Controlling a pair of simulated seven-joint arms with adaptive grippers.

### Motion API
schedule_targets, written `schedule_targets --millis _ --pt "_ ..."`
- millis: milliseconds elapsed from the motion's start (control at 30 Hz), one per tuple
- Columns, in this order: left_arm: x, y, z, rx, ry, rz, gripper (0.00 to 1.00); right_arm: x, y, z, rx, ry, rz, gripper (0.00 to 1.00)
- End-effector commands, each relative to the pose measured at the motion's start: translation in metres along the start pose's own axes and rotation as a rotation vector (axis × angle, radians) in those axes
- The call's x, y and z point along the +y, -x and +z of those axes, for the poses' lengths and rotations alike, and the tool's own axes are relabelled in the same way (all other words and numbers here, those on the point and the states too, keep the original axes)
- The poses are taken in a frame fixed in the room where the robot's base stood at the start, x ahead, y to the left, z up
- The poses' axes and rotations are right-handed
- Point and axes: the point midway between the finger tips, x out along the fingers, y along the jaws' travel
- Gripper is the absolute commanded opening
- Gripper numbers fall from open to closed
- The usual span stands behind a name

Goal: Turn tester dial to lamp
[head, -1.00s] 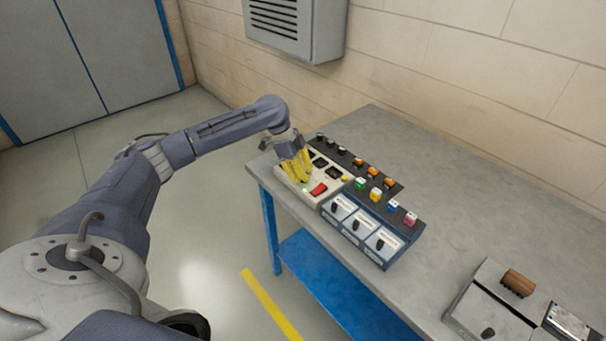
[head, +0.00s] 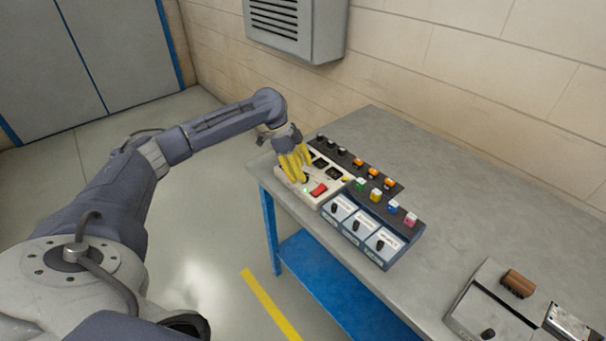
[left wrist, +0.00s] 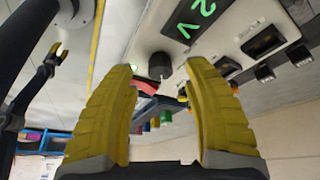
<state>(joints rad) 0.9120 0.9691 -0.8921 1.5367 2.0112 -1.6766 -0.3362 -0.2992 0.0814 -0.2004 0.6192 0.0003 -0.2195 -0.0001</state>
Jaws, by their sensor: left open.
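The cream tester (head: 340,182) lies at the left end of the bench, with a red rocker switch (head: 319,189) and a small green light on its face. My left gripper (head: 300,179), with yellow fingers, is over its left part. In the left wrist view, the black tester dial (left wrist: 160,66) shows between and beyond the two open fingertips (left wrist: 163,80), with no finger clearly touching it. A display (left wrist: 192,18) beside the dial shows green characters like "2 V". The dial's markings cannot be read.
A dark strip with orange switches (head: 373,172) lies behind the tester. Coloured blocks (head: 376,195) and a blue panel with several dials (head: 357,226) adjoin it. A grey box (head: 486,312) stands at the right front. The middle of the bench (head: 455,215) is clear.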

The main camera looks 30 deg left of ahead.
Motion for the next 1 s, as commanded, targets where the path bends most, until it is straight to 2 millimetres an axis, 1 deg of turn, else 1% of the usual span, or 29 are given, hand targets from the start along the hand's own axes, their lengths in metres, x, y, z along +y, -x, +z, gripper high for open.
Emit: schedule_targets --millis 33,200,400,500,700,1000 --pt "-0.001 0.011 0.001 0.000 0.000 -0.005 0.50 0.000 0.000 0.000 0.000 0.000 0.000 0.44" --pt "-0.001 0.041 0.001 -0.001 0.000 -0.005 0.50 -0.001 0.000 0.000 0.000 0.000 -0.001 0.44" --pt "-0.001 0.073 0.000 0.000 -0.001 -0.005 0.50 -0.001 0.000 0.000 0.000 0.000 -0.001 0.44" --pt "-0.001 0.084 0.000 0.000 -0.001 -0.003 0.50 -0.001 0.000 0.000 0.000 0.000 -0.001 0.44" --pt "0.000 0.097 0.000 0.000 0.000 -0.002 0.50 -0.001 0.000 0.000 0.000 0.000 -0.001 0.44" --pt "0.000 0.100 0.000 0.000 0.000 -0.001 0.50 -0.002 0.000 0.000 0.000 0.000 -0.001 0.44"
